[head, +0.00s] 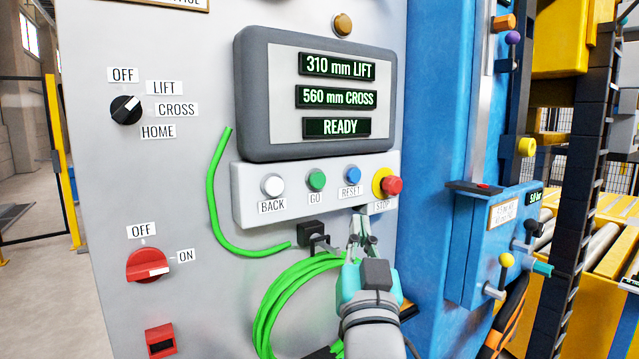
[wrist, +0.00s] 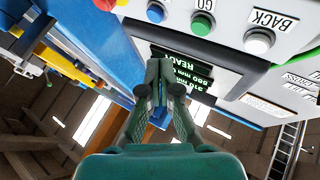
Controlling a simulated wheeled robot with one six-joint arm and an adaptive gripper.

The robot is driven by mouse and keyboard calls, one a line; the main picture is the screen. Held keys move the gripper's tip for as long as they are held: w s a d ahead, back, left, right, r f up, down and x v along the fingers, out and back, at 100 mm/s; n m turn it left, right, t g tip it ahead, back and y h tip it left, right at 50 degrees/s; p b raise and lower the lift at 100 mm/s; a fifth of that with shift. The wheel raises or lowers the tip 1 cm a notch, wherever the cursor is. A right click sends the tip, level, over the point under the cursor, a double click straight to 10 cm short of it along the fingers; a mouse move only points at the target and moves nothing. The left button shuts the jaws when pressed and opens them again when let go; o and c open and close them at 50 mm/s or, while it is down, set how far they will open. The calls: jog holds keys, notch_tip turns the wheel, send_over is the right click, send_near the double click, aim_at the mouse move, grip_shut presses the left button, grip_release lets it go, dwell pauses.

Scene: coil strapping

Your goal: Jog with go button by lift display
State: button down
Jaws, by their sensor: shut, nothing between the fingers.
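The green GO button (head: 316,180) sits on a light grey button strip between the white BACK button (head: 272,185) and the blue RESET button (head: 351,175). It also shows in the wrist view (wrist: 203,25). Above it, the lift display (head: 337,68) reads 310 mm LIFT. My gripper (head: 361,228) is shut and empty, below the RESET button and apart from the strip. In the wrist view its fingertips (wrist: 160,72) overlap the display panel, which appears upside down. The black selector knob (head: 125,109) has its white mark towards LIFT.
The red STOP button (head: 392,185) with yellow collar is at the strip's right end. Other displays read 560 mm CROSS (head: 336,98) and READY (head: 337,128). A green hose coil (head: 270,310) hangs below the strip. The red switch (head: 148,265) points towards ON.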

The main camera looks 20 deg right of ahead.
jog(key=shift+m+h, duration=0.6)
jog(key=shift+m, duration=0.1)
jog(key=r, duration=0.5)
jog(key=shift+s+d, duration=0.25)
jog(key=shift+s, duration=0.05)
send_near(325, 175)
jog(key=shift+s+d+r+x, duration=0.1)
jog(key=shift+d+x, duration=0.05)
jog(key=shift+x, duration=0.8)
jog(key=shift+s+d+r+x, duration=0.15)
jog(key=shift+x, duration=0.75)
jog(key=shift+s+d+r+x, duration=0.1)
jog(key=shift+d+x, duration=0.1)
jog(key=shift+x, duration=0.75)
jog(key=shift+w+a, duration=0.1)
jog(key=shift+w, duration=0.05)
jog(key=shift+w+a, duration=0.1)
jog(key=shift+w, duration=0.15)
jog(key=shift+w+a, duration=0.15)
jog(key=shift+w, duration=0.35)
dwell(0.4)
jog(key=shift+s, duration=0.15)
dwell(0.3)
jog(key=shift+s+d, duration=0.3)
jog(key=shift+s, duration=0.45)
